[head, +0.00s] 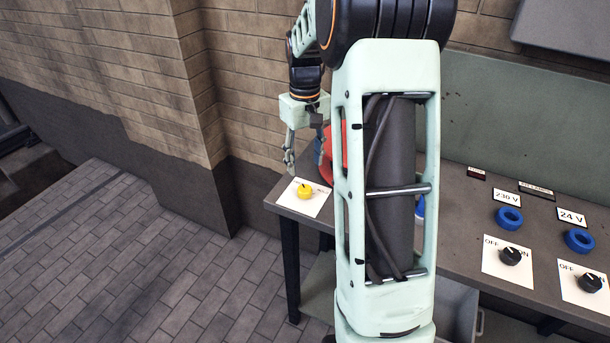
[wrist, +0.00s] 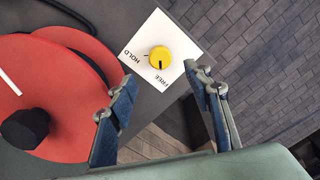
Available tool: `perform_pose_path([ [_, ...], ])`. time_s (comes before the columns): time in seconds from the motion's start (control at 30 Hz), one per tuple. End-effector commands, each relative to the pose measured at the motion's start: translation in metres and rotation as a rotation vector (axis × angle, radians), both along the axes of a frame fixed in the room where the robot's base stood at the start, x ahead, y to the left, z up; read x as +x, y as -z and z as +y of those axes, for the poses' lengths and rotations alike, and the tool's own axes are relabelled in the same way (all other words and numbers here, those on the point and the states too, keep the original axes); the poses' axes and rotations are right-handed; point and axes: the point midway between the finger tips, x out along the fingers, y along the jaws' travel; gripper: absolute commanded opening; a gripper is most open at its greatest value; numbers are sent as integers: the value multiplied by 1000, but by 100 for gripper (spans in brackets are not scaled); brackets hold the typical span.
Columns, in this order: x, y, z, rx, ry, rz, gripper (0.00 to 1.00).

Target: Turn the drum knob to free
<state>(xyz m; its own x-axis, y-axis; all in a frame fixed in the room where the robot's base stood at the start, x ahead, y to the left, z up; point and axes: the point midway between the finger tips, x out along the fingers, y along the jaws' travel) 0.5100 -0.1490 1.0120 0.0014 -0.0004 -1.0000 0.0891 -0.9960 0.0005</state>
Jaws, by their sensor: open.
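The drum knob (head: 305,191) is a round yellow knob on a white plate at the table's left end. In the wrist view the yellow knob (wrist: 160,58) carries a dark mark on its side towards the word FREE; HOLD is printed to its left. The white plate (wrist: 180,36) lies flat on the grey table. My gripper (head: 289,168) is above and slightly left of the knob in the head view. In the wrist view my gripper (wrist: 152,92) has its two fingers spread, with nothing between the tips and the knob beyond them.
A red drum (wrist: 70,130) with a black hub knob (wrist: 24,129) stands close beside the plate. On the table's right are two blue rings (head: 509,218) and black OFF/ON knobs (head: 510,256). The brick wall (head: 262,90) is behind; open floor (head: 150,265) lies left.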

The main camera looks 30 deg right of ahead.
Motion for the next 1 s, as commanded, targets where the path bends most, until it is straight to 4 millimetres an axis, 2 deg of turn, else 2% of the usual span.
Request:
perform_pose_path([
  [0.1, 1, -19, 0, -1, 0, -2, 46],
  [0.27, 0, -31, 0, -1, 0, -1, 46],
  [0.8, 0, -31, 2, 2, -4, 1, 46],
  [0.87, 2, -25, 10, 13, -24, 4, 46],
  [0.9, 5, -18, 20, 26, -50, 7, 46],
  [0.97, 9, -3, 45, 58, -109, 12, 46],
  [1.0, 12, 10, 66, 86, -162, 18, 46],
])
